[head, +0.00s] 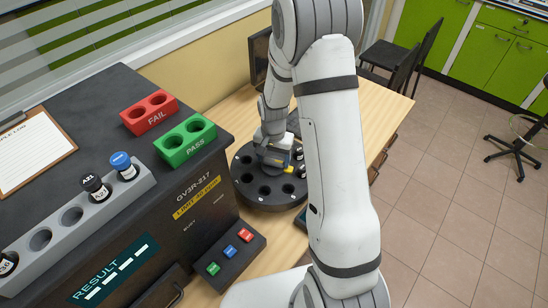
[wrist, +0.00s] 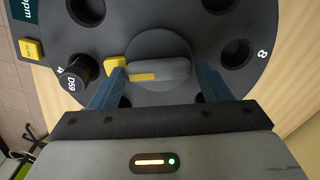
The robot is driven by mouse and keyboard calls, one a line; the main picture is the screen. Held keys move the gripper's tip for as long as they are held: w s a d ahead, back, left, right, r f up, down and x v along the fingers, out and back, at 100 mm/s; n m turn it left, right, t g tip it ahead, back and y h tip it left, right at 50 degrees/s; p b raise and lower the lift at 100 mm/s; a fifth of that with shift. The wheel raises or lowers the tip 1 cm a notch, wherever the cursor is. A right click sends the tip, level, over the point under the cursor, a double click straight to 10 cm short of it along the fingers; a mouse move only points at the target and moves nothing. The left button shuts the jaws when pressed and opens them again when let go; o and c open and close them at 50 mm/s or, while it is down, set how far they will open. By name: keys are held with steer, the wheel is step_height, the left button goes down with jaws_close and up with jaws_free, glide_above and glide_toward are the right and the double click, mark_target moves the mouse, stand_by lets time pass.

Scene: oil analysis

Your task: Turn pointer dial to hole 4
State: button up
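The round dark carousel (head: 262,199) stands on the wooden table in the head view, with several holes around its rim. In the wrist view the carousel (wrist: 150,20) has a grey bar-shaped dial (wrist: 165,69) at its centre. Its yellow pointer (wrist: 116,66) points left, toward a black-capped vial marked D59 (wrist: 76,74) beside the number 4. The opposite hole, beside the number 8 (wrist: 262,54), looks empty. My gripper (wrist: 160,75) is over the dial, its fingers apart at either end of the bar; firm contact is not visible. The head view shows it (head: 275,155) there too, partly hidden.
The dark analyser (head: 205,215) stands left of the carousel, with a button box (head: 237,257) in front. A red FAIL rack (head: 149,115), green PASS rack (head: 186,140) and grey vial rack (head: 105,205) sit on top. A monitor (head: 259,57) stands behind.

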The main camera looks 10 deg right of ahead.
mark_target(274, 160)
steer(key=o, duration=0.3)
step_height(274, 160, up, 7)
steer(key=shift+r+b, duration=0.15)
steer(key=shift+b, duration=0.3)
steer(key=shift+r, duration=0.2)
steer(key=shift+r, duration=0.1)
steer(key=shift+s+r, duration=0.2)
steer(key=shift+r, duration=0.15)
steer(key=s+r+n+t, duration=0.1)
steer(key=s+r+n, duration=0.1)
steer(key=s+r, duration=0.3)
steer(key=s+r+n+t, duration=0.1)
steer(key=s+r+n, duration=0.1)
steer(key=s+r, duration=0.3)
steer(key=s+r+n+t, duration=0.1)
steer(key=s+r, duration=0.4)
steer(key=s, duration=0.6)
steer(key=shift+s+d+r+n, duration=0.15)
steer(key=shift+s+r+n, duration=0.2)
steer(key=shift+n, duration=0.35)
